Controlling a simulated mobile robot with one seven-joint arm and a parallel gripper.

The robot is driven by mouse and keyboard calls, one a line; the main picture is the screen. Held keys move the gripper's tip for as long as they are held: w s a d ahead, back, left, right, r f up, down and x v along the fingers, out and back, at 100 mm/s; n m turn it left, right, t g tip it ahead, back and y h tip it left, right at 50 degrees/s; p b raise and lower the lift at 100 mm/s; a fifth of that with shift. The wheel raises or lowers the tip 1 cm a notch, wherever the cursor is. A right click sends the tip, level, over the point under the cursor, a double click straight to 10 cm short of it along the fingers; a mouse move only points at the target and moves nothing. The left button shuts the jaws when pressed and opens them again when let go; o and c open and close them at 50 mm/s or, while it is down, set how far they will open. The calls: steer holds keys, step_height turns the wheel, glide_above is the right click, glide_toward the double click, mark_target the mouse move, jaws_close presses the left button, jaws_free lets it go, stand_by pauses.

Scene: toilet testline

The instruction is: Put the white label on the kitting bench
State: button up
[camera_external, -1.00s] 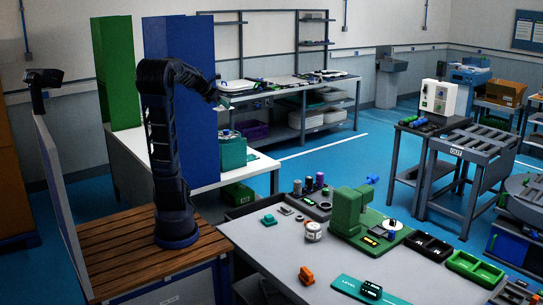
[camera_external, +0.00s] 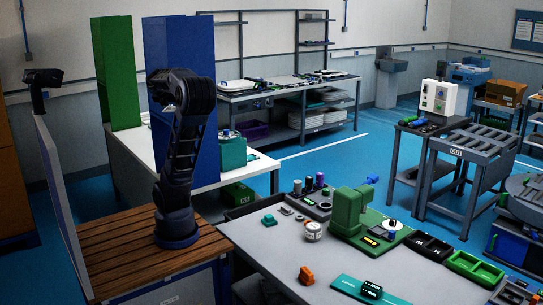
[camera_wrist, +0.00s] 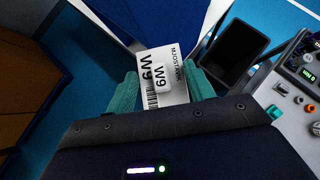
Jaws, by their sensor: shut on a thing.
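A white label (camera_wrist: 176,95) with black print, "W9" and a barcode is in the wrist view. My gripper (camera_wrist: 165,85) has teal fingers on both sides of the label and is shut on it. In the external view my arm is folded, and its bend hides the gripper and the label. No bench is marked as the kitting bench, so I cannot tell which it is. A white-topped bench (camera_external: 262,164) stands behind my arm, and a shelved bench (camera_external: 285,87) stands at the back wall.
A tall blue panel (camera_external: 207,140) and a green panel (camera_external: 117,72) stand on the white bench, with a teal box (camera_external: 232,152). A grey table (camera_external: 270,250) with a green machine (camera_external: 347,212) is at the front. A black tray (camera_wrist: 235,52) shows in the wrist view.

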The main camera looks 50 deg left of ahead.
steer(key=s+a+f+n, duration=0.1)
steer(key=s+a+f, duration=0.1)
steer(key=s+a, duration=0.35)
steer(key=w+a+f+m+t+h, duration=0.25)
steer(key=a+f+m, duration=0.35)
steer(key=a+f, duration=1.65)
steer(key=w+a+f+m+h, duration=0.1)
steer(key=w+a+f, duration=0.2)
steer(key=f, duration=0.3)
steer(key=w+a+f+m+h, duration=0.1)
steer(key=w+a+f, duration=0.2)
steer(key=f, duration=0.3)
steer(key=w+f+m, duration=0.1)
steer(key=w+f, duration=0.2)
steer(key=w, duration=0.2)
steer(key=w+a+f+m+h, duration=0.1)
steer(key=w+f, duration=0.3)
steer(key=w, duration=0.1)
steer(key=w+a+f+h, duration=0.1)
steer(key=w+f, duration=0.2)
steer(key=w, duration=0.2)
steer(key=shift+w+a+f+m+t, duration=0.1)
steer(key=shift+w+f+m+t, duration=0.1)
steer(key=shift+f+m+t, duration=0.2)
steer(key=shift+w+f, duration=0.15)
steer(key=shift+f, duration=1.45)
steer(key=shift+f, duration=0.1)
steer(key=o, duration=1)
